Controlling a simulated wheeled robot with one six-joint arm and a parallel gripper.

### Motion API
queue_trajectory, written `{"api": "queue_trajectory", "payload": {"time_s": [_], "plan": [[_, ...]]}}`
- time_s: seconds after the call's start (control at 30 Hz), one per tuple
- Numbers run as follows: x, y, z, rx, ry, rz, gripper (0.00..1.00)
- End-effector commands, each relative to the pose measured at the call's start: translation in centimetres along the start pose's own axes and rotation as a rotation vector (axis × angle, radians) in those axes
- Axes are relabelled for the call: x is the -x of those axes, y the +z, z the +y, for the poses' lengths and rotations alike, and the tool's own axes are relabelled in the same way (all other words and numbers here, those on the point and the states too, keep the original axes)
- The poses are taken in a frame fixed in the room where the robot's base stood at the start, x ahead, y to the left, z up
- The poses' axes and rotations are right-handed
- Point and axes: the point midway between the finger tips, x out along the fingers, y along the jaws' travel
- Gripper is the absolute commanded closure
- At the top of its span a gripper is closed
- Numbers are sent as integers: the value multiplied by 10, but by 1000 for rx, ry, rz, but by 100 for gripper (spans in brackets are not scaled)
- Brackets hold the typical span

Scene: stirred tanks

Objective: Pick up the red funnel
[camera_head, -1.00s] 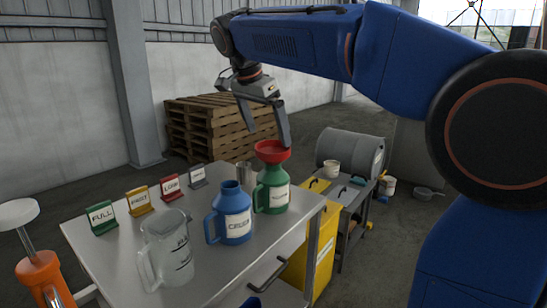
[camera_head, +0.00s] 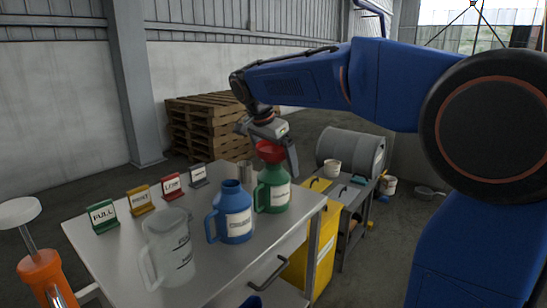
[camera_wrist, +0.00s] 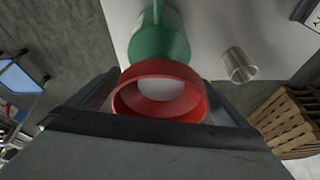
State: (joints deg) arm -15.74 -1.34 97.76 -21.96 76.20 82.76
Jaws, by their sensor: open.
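The red funnel (camera_head: 269,151) sits in the mouth of the green jug (camera_head: 272,190) near the far right corner of the grey table. The wrist view shows its wide red rim (camera_wrist: 158,92) from above, with the green jug (camera_wrist: 160,42) beyond it. My gripper (camera_head: 272,158) is open, its fingers lowered around the funnel. In the wrist view one finger lies on each side of the rim. I cannot tell whether either finger touches it. In the head view the near finger hides part of the funnel's right side.
A blue jug (camera_head: 231,212) stands close by, left of the green jug. A clear pitcher (camera_head: 168,248) stands nearer. A metal cup (camera_head: 245,171) is behind. Several label signs (camera_head: 139,198) line the table's left edge. A yellow bin (camera_head: 318,250) stands right.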

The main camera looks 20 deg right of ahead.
Motion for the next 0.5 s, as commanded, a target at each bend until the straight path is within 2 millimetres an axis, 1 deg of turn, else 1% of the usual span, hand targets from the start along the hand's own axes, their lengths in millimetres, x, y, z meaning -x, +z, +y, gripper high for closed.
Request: {"api": "queue_trajectory", "payload": {"time_s": [0.1, 0.27, 0.3, 0.37, 0.4, 0.47, 0.5], "plan": [[-4, 0, 0, 0, 0, 0, 0], [-4, 0, 0, 0, -1, 0, 0], [-4, 0, 0, 1, -1, 0, 3], [-4, 0, 0, 1, -1, 0, 17], [-4, 0, 0, 1, -1, 0, 26], [-4, 0, 0, 1, 0, 0, 41], [-4, 0, 0, 1, 0, 0, 44]]}}
